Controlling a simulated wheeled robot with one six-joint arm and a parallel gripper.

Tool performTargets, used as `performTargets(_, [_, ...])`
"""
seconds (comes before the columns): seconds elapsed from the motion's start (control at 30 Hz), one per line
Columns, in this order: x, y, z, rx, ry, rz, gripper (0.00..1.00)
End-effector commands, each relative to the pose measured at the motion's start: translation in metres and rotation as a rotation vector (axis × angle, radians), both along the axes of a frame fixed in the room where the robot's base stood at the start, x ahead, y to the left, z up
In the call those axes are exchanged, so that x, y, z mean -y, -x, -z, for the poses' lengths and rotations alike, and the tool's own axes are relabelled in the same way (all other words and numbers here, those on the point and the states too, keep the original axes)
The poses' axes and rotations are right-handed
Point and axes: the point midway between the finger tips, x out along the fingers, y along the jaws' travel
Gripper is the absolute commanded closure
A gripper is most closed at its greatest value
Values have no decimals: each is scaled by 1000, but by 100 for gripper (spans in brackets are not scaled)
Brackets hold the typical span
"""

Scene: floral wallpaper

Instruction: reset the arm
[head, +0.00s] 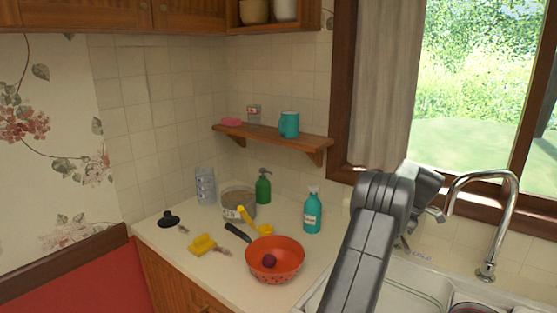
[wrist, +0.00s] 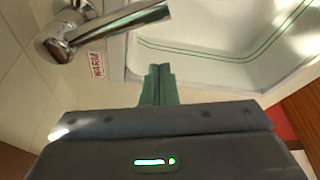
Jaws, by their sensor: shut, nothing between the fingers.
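My gripper (wrist: 158,72) is shut and empty in the wrist view, its two greenish fingers together near the edge of the sink basin (wrist: 200,40). In the head view my dark grey arm rises from the bottom and bends at the top, in front of the sink and window. My fingers cannot be made out clearly there, as the arm hides much of that area.
A chrome faucet (head: 493,215) stands right of my arm; its metal shows close by in the wrist view (wrist: 95,28). Left on the counter are an orange colander (head: 287,262) with a dark round item, a teal bottle (head: 312,215), a green bottle (head: 263,190) and a yellow sponge (head: 201,244).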

Motion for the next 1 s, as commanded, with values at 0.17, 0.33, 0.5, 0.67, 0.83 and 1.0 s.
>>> performTargets(0.17, [13,1,-34,4,3,2,100])
performTargets(0.33, [22,2,-60,3,2,4,100])
performTargets(0.5, [26,3,-75,0,0,2,100])
performTargets(0.67, [18,3,-52,-3,-2,3,100])
performTargets(0.83, [7,1,-24,-3,-2,2,100])
performTargets(1.0, [-4,0,7,-4,-2,3,100])
